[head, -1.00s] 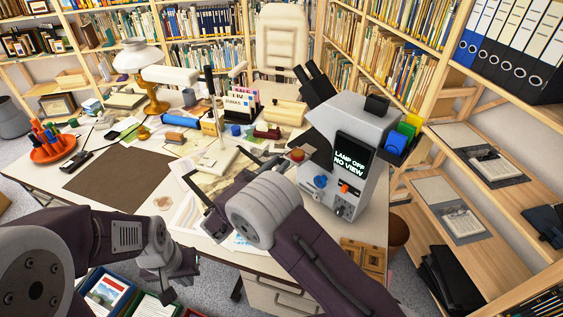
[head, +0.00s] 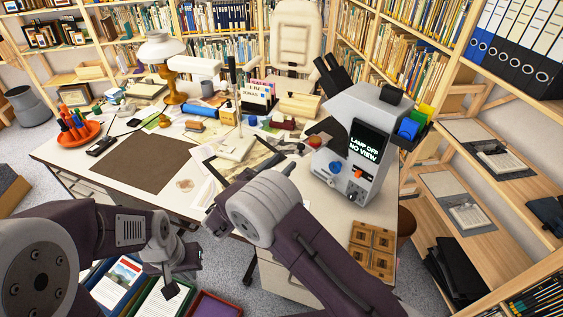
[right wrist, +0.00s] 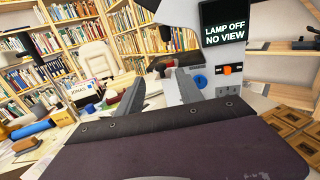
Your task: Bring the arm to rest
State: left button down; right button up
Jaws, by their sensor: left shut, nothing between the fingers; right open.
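My left arm comes in from the left in the head view. Its gripper (head: 180,276) is shut and empty, low in front of the desk, above trays on the floor. My right arm (head: 310,255) reaches up over the desk's front edge in the head view. Its grey wrist hides much of the gripper there. In the right wrist view the right gripper (right wrist: 158,92) is open, with two dark fingers apart and nothing seen between them. It is to the left of the grey microscope-like device (right wrist: 209,72), whose screen reads "LAMP OFF NO VIEW".
The white desk (head: 222,265) holds a brown mat (head: 138,163), an orange pen tray (head: 75,137), a lamp (head: 163,48) and papers. The device (head: 340,170) and a wooden compartment tray (head: 372,247) stand at its right. Shelves line the back and right.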

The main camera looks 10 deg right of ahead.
jog(key=s+d+r+m+g+h+p, duration=0.1)
jog(key=d+r+m+g+h+p, duration=0.3)
jog(key=d+r, duration=0.7)
jog(key=s+d+f+m+g+y, duration=0.35)
jog(key=s+d+m+g, duration=0.35)
jog(key=s+d, duration=0.5)
jog(key=s+a+f+m+g+y+p, duration=0.1)
jog(key=s+f+m+g+y, duration=0.1)
jog(key=s+f+m+y, duration=0.3)
jog(key=s+a+f+m+g+y, duration=0.1)
jog(key=s+f+m+g+y, duration=0.1)
jog(key=s, duration=0.5)
pick_arm(q)
notch_tip(320, 180, up, 5)
jog(key=shift+s+f, duration=0.1)
pick_arm(e)
jog(key=a+f+m+t+y, duration=0.3)
jog(key=a+f+m+y, duration=0.2)
jog(key=a+m, duration=0.4)
jog(key=a+y, duration=0.1)
jog(key=a, duration=0.1)
jog(key=shift+w+a+f, duration=0.15)
jog(key=shift+w+a, duration=0.1)
jog(key=shift+a, duration=0.05)
